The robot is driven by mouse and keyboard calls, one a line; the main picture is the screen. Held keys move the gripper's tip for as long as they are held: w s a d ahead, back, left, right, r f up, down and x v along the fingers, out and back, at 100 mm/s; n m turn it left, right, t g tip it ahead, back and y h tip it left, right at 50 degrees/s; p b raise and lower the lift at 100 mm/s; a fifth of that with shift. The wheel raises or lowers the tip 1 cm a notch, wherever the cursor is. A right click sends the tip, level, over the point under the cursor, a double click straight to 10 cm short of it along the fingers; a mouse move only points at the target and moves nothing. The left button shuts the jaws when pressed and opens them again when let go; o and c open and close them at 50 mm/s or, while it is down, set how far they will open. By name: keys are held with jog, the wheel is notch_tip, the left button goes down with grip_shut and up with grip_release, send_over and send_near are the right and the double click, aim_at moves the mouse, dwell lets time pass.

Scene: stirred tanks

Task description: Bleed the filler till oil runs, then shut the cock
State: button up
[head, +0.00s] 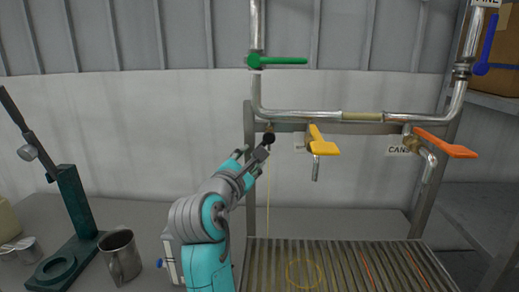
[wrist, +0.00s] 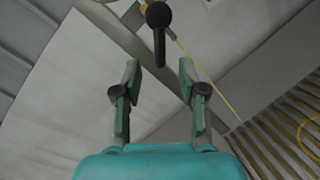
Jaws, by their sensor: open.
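A small cock with a black ball-ended handle (head: 268,138) sits at the left end of the lower pipe. In the wrist view the black handle (wrist: 159,16) points down toward the gap between my fingertips. A thin yellow line (head: 268,200), looking like running oil, drops from below this cock toward the grate; it also shows in the wrist view (wrist: 205,75). My gripper (head: 252,158) is just below the handle, open and empty. In the wrist view my gripper (wrist: 160,70) has its fingers spread, one each side of the handle's line. The cock's body is partly hidden.
A yellow lever (head: 323,140) with a spout, an orange lever (head: 445,144), a green lever (head: 282,61) and a blue lever (head: 487,45) are on the pipes. A slatted grate (head: 345,265) lies below. A metal mug (head: 119,255) and green stand (head: 76,205) are left.

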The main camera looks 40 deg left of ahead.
jog(key=x, duration=0.7)
jog(key=shift+w+a, duration=0.1)
jog(key=shift+w, duration=0.1)
grip_shut()
